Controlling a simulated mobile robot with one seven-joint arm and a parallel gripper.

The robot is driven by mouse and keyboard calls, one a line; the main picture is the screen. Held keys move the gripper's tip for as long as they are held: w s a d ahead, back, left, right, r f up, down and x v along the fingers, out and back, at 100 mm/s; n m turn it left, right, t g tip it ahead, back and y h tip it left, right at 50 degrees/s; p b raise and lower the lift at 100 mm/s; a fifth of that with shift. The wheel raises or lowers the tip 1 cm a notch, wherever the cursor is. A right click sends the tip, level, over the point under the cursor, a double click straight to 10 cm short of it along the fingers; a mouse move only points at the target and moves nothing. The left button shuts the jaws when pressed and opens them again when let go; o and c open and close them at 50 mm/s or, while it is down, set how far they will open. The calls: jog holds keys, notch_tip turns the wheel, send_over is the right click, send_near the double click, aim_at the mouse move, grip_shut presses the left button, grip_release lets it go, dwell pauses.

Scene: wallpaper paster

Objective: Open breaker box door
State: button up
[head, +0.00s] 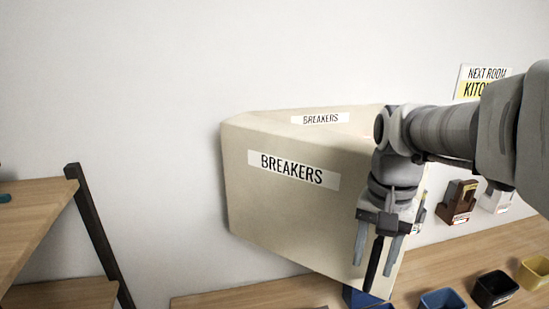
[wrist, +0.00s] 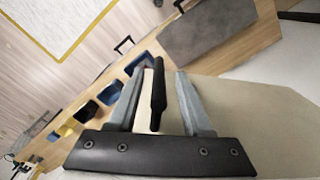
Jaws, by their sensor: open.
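The cream breaker box (head: 270,205) is on the white wall, with a "BREAKERS" label on its large front panel and another above. My gripper (head: 375,255) is open and points down in front of the panel's right edge. A black upright bar, which looks like the door handle (wrist: 158,92), stands between the two spread fingers (wrist: 155,95) in the wrist view. Whether a finger touches it is unclear. The beige panel (wrist: 250,115) shows to the right there.
A wooden counter (head: 455,262) runs below, carrying blue, black (head: 495,289) and yellow (head: 535,272) bins. A brown holder (head: 458,202) and a "NEXT ROOM" sign (head: 485,80) are on the wall at right. A wooden shelf (head: 35,215) with a dark post stands at left.

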notch_tip(320, 180, up, 15)
jog(key=shift+p, duration=0.45)
jog(key=shift+f, duration=0.2)
